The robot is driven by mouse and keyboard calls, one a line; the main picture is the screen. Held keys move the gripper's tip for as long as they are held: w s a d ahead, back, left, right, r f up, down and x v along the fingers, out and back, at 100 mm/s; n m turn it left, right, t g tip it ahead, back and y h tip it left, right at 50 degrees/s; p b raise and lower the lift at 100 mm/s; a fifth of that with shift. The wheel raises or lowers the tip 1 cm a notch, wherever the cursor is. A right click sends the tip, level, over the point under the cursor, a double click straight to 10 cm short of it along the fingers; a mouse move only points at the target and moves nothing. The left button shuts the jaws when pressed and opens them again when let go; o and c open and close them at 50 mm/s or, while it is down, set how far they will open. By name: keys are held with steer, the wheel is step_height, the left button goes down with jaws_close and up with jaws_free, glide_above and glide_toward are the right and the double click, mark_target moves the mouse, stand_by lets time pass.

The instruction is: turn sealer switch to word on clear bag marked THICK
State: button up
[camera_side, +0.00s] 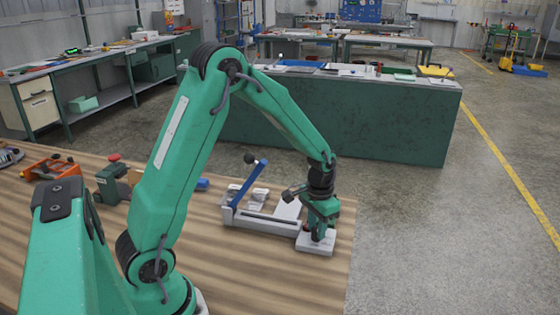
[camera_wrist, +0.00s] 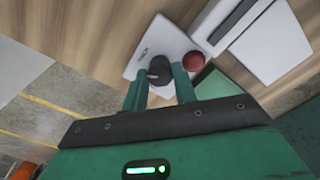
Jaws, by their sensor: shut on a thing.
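The switch plate is a pale flat box (camera_side: 309,246) at the table's right edge in the side view. In the wrist view the plate (camera_wrist: 155,38) carries a dark round knob (camera_wrist: 160,64) and a small printed word, too blurred to read surely. My gripper (camera_side: 321,232) reaches down onto the plate. In the wrist view my gripper (camera_wrist: 160,77) has its two green fingers on either side of the knob, shut on it. The sealer (camera_side: 262,220), with a raised blue arm, stands left of the plate. Pale clear-looking bags (camera_side: 254,197) lie by it; no marking is legible.
A red ball-like knob (camera_wrist: 193,61) sits close right of my fingers in the wrist view. An orange tool (camera_side: 52,167) and a green-grey device with a red top (camera_side: 112,184) stand at the table's left. The table's right edge is close to the plate.

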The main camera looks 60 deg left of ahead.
mark_target(316, 230)
steer(key=m, duration=0.4)
steer(key=shift+w+d+m, duration=0.1)
steer(key=shift+d+m, duration=0.05)
steer(key=shift+m, duration=0.25)
steer(key=shift+r, duration=0.1)
steer(key=o, duration=1)
steer(key=shift+c, duration=0.2)
step_height(316, 230, up, 7)
steer(key=shift+f, duration=0.1)
steer(key=shift+s+r, duration=0.2)
steer(key=shift+r, duration=0.25)
steer(key=shift+r, duration=0.1)
